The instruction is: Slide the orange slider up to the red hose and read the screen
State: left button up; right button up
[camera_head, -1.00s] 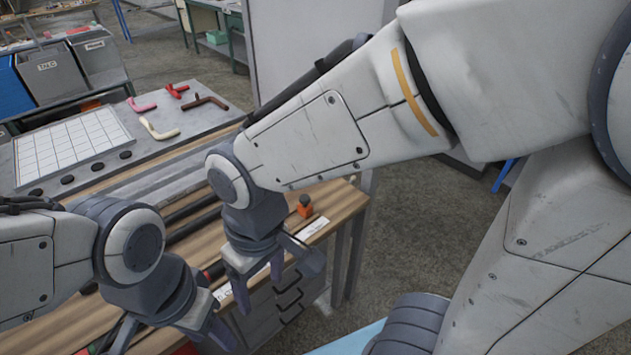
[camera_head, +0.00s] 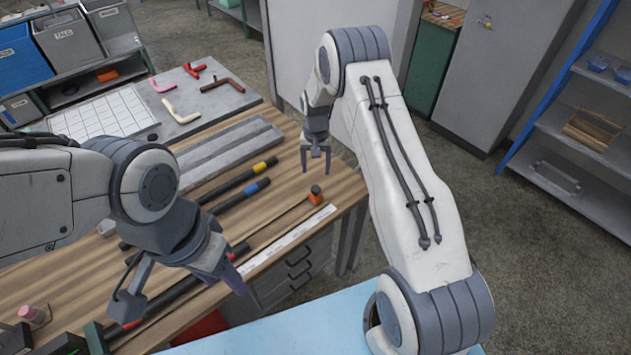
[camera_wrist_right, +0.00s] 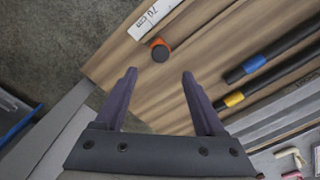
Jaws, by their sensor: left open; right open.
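The orange slider (camera_head: 316,199), a small orange block with a dark round knob, sits by the far right end of the white ruler, with a thin dark line running from it to the lower left. My right gripper (camera_head: 316,162) is open and empty above the bench, behind the slider. In the right wrist view, the slider (camera_wrist_right: 160,50) shows just beyond the gap between the open fingers. A dark hose with red on it (camera_head: 236,252) lies partly behind my left gripper (camera_head: 182,298), which is open. I cannot make out a screen.
Dark hoses with a yellow band (camera_head: 262,166) and a blue band (camera_head: 254,186) lie behind the ruler (camera_head: 285,241). Grey rails (camera_head: 225,153) and loose coloured pipe pieces lie farther back. The bench's right edge is close to the slider.

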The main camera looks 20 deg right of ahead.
aim_at(315, 188)
notch_tip(315, 188, down, 9)
jog(key=p, duration=0.3)
grip_shut()
jog(key=shift+r, duration=0.1)
dwell(1.4)
